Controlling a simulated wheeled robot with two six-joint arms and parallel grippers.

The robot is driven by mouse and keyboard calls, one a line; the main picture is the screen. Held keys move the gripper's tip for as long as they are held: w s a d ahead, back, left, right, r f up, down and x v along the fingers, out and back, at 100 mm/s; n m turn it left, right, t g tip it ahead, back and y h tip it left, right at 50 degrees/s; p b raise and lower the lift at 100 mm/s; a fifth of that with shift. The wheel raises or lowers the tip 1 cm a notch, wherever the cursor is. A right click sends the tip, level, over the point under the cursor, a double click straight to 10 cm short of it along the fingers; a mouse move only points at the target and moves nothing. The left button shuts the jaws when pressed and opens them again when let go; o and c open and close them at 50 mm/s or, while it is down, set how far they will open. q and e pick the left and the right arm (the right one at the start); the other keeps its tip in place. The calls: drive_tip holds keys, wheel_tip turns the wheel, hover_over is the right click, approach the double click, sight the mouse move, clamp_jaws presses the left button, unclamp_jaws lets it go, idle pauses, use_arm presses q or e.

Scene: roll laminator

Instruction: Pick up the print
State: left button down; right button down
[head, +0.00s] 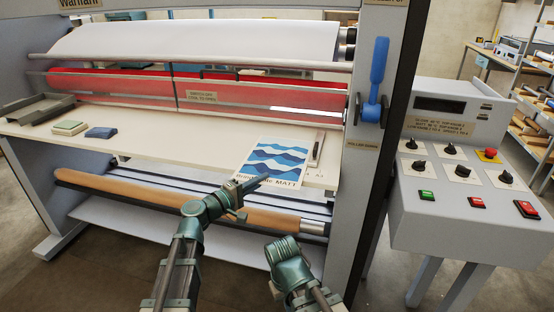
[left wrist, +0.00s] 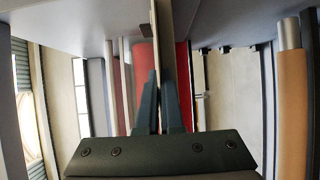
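The print (head: 274,163) is a flat sheet with blue and white waves and dark lettering along its near edge. It lies on the feed table's right part, with its near edge at the table's front edge. My left gripper (head: 258,181) is at the print's near left corner. In the left wrist view, its two fingers (left wrist: 160,90) are close together with a thin light edge, seen edge-on, between them; this looks like the print. My right gripper (head: 284,249) is low in front of the laminator, apart from the print; its fingertips are hidden.
The feed table (head: 180,145) also bears a green-topped block (head: 69,128), a blue block (head: 101,133) and a grey tray (head: 40,108) at left. A brown roll (head: 130,196) runs below. The red roller (head: 120,85) is behind; the control panel (head: 450,165) stands at right.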

idle(0.6)
use_arm(q)
wheel_tip(320, 180, up, 10)
drive_tip(key=p, duration=1)
drive_tip(key=shift+r, duration=0.1)
